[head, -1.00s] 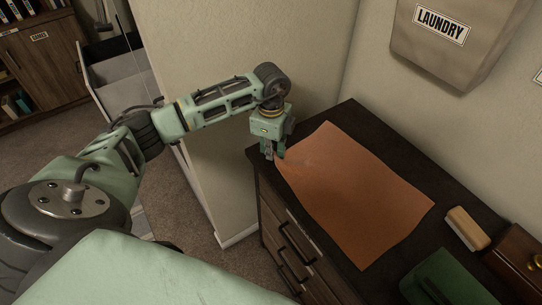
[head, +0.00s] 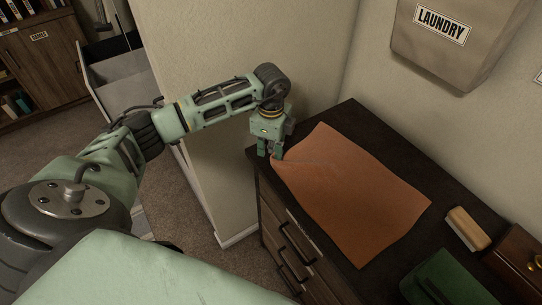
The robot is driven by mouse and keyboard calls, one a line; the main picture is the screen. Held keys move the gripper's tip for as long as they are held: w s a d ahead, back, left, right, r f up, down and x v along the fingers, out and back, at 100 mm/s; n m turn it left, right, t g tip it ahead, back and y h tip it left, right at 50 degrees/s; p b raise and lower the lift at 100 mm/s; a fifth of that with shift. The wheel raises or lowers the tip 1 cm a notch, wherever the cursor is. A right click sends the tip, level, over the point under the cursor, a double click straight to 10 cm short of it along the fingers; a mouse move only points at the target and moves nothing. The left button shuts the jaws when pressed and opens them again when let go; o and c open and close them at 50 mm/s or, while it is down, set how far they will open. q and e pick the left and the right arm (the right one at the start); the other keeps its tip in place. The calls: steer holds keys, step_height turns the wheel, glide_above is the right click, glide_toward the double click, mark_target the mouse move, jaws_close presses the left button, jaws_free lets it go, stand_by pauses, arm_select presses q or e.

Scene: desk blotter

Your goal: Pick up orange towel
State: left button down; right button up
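The orange towel (head: 352,195) lies spread out on the dark top of a drawer cabinet, nearly flat with slight waves. My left gripper (head: 270,155) is at the towel's left corner, above the cabinet's near left edge. Its fingers point down and are shut on that corner, which looks drawn to a narrow point between them. The rest of the towel lies on the cabinet top. My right gripper is not in view.
The dark cabinet top (head: 351,113) stands against the wall. A wooden block brush (head: 467,228), a green object (head: 442,279) and a small wooden box (head: 519,258) are at its right. A bag labelled LAUNDRY (head: 447,50) hangs on the wall above.

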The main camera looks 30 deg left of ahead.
arm_select(q)
step_height(320, 180, up, 12)
steer(key=p, duration=0.9)
steer(key=shift+r, duration=0.15)
step_height(320, 180, up, 45)
steer(key=p, duration=1.4)
steer(key=shift+w, duration=0.1)
